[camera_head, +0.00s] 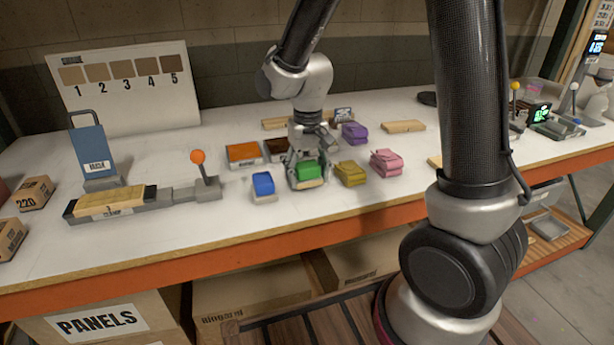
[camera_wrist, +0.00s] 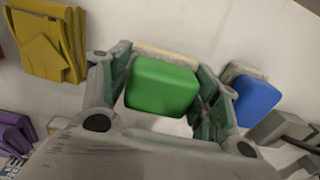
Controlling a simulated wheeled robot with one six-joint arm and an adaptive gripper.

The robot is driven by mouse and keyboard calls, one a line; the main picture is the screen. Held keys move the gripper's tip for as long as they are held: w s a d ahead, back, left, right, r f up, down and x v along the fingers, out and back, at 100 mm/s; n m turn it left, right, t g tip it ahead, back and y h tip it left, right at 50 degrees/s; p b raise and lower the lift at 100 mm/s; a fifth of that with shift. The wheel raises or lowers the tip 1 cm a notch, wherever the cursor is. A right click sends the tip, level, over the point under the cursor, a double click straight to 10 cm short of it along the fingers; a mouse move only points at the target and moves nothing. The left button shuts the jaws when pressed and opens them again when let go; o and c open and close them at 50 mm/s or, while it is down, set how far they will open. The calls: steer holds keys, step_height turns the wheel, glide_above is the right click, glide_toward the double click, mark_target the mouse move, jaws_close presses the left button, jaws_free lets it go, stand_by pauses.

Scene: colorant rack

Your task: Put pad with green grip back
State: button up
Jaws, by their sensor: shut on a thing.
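The pad with the green grip (camera_head: 309,171) is at the front middle of the white table, right of the pad with the blue grip (camera_head: 263,184). My gripper (camera_head: 307,178) points down over it, with a finger on each side of the green grip. In the wrist view the green grip (camera_wrist: 162,87) sits between the two fingers, and my gripper (camera_wrist: 163,92) is shut on it. A pale pad edge shows beneath the green block. I cannot tell whether the pad touches the table.
The pad with the blue grip also shows close right in the wrist view (camera_wrist: 255,98). A yellow folded cloth (camera_head: 351,173), pink cloth (camera_head: 386,163) and purple cloth (camera_head: 355,133) lie to the right. Orange (camera_head: 243,154) and dark trays (camera_head: 277,150) stand behind. A clamp with an orange-knobbed lever (camera_head: 199,160) is left.

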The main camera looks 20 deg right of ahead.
steer(key=shift+f, duration=0.6)
steer(key=o, duration=1)
steer(key=shift+f, duration=0.1)
steer(key=shift+c, duration=0.2)
